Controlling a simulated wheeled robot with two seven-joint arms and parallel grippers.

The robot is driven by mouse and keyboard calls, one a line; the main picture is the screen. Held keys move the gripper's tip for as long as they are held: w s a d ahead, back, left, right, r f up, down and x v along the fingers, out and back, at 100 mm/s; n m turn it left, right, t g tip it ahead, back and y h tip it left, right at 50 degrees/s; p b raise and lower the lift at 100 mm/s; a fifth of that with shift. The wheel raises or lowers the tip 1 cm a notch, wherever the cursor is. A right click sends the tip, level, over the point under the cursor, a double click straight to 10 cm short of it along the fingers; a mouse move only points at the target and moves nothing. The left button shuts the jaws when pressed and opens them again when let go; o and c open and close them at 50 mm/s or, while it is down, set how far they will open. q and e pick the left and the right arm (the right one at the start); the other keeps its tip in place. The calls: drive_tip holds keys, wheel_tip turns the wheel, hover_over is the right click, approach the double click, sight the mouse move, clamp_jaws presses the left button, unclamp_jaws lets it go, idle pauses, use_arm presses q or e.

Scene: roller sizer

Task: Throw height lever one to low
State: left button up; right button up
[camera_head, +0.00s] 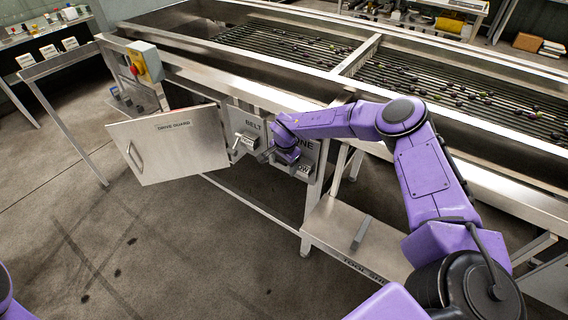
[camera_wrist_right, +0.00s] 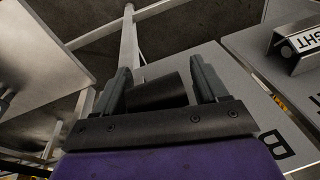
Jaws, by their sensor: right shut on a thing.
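A panel (camera_head: 309,150) under the sizer carries lettering ending in "ONE", partly hidden by my right arm. A small block with a label that seems to read "LOW" (camera_head: 303,171) sits low on it. My right gripper (camera_head: 283,157) is at this panel, just left of the label. In the right wrist view my right gripper (camera_wrist_right: 162,88) is shut on a dark cylindrical grip (camera_wrist_right: 157,92), which looks like the lever's handle. The lever's shaft and base are mostly hidden. My left gripper is not in view.
Left of it is the belt lever block (camera_head: 246,141); its "TIGHT" label shows upside down in the wrist view (camera_wrist_right: 303,40). An open drive guard door (camera_head: 168,143) stands further left. The floor in front is clear.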

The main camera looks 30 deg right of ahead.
drive_tip(key=o, duration=1.4)
drive_tip(key=shift+w+r, duration=0.1)
drive_tip(key=shift+w, duration=0.05)
drive_tip(key=b+v, duration=0.2)
drive_tip(key=v, duration=0.8)
drive_tip(key=shift+a+r, duration=0.1)
drive_tip(key=shift+r, duration=0.15)
drive_tip(key=shift+f, duration=0.1)
